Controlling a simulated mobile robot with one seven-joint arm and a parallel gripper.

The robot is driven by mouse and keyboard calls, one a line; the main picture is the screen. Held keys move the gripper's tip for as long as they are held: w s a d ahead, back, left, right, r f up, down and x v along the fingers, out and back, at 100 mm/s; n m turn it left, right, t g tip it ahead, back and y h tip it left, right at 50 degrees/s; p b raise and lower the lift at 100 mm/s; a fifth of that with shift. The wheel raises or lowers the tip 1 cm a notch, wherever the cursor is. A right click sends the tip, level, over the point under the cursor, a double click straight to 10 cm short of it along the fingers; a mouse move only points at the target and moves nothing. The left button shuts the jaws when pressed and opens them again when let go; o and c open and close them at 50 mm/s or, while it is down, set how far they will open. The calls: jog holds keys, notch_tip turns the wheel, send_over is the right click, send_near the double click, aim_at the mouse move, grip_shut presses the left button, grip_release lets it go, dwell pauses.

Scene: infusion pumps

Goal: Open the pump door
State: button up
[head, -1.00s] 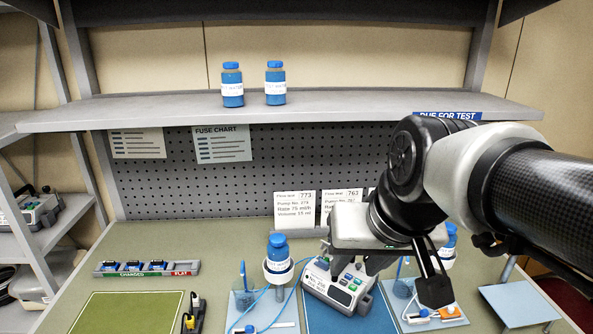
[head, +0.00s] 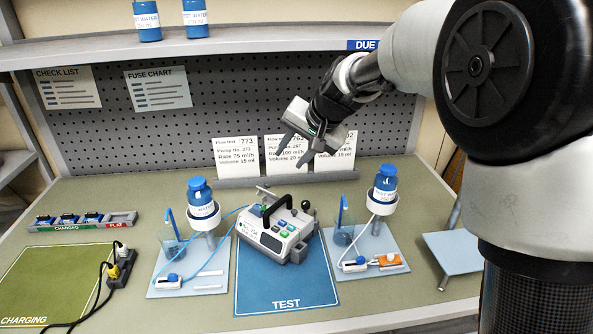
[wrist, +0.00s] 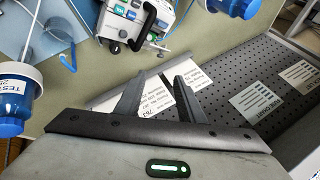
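The pump (head: 276,238) is a white and grey box with coloured buttons and a black arched handle. It sits at an angle on the blue TEST mat (head: 285,290). Blue tubing runs by its left side, and a black knob (head: 306,205) stands at its back right. I cannot clearly make out the pump door. My gripper (head: 293,150) is above and behind the pump, in front of the pegboard, with its fingers apart and empty. In the wrist view, the two fingers (wrist: 163,68) are spread over the cards, and part of the pump (wrist: 122,22) shows at the top edge.
Blue-capped bottles on stands flank the pump, left (head: 203,205) and right (head: 384,185). Beakers (head: 343,235) stand near them. Flow-test cards (head: 237,158) stand behind. A shelf (head: 230,45) overhangs the back. The charging mat (head: 45,285) and a power strip (head: 120,268) are left.

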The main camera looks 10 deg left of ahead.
jog(key=x, duration=1.7)
jog(key=shift+w+a+f, duration=0.1)
jog(key=shift+w+f, duration=0.1)
jog(key=shift+f, duration=0.1)
grip_shut()
